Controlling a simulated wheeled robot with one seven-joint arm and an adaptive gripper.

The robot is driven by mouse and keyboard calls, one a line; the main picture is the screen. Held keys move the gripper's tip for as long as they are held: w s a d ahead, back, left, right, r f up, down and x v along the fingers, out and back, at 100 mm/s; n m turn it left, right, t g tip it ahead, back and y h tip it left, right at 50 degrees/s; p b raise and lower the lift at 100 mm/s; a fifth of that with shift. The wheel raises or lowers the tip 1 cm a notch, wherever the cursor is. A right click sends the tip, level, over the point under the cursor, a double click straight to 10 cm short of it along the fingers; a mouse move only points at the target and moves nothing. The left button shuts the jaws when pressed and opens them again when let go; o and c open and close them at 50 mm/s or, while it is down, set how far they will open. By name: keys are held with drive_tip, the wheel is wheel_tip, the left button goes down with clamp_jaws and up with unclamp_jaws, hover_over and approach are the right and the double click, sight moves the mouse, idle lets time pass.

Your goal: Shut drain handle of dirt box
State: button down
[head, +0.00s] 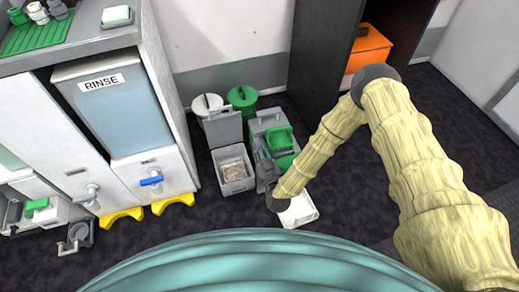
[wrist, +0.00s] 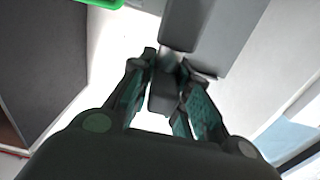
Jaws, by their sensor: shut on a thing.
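My gripper (head: 268,178) is low beside a grey box (head: 268,122) with a green part (head: 280,142) in it. In the wrist view my gripper (wrist: 166,102) has its two fingers closed on a dark grey handle-like piece (wrist: 163,92). A larger grey part (wrist: 180,25) stands just beyond the fingertips. In the head view my wrist hides most of the gripped piece, so I cannot tell its angle. I see no label naming the dirt box.
A grey bin (head: 234,170) with its lid up stands left of my gripper. A white tray (head: 299,209) lies on the floor close to my wrist. The RINSE tank (head: 118,105) with a blue-handled tap (head: 151,181) is farther left.

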drive_tip(key=c, duration=1.4)
unclamp_jaws()
drive_tip(key=shift+o, duration=0.2)
drive_tip(key=v, duration=1.2)
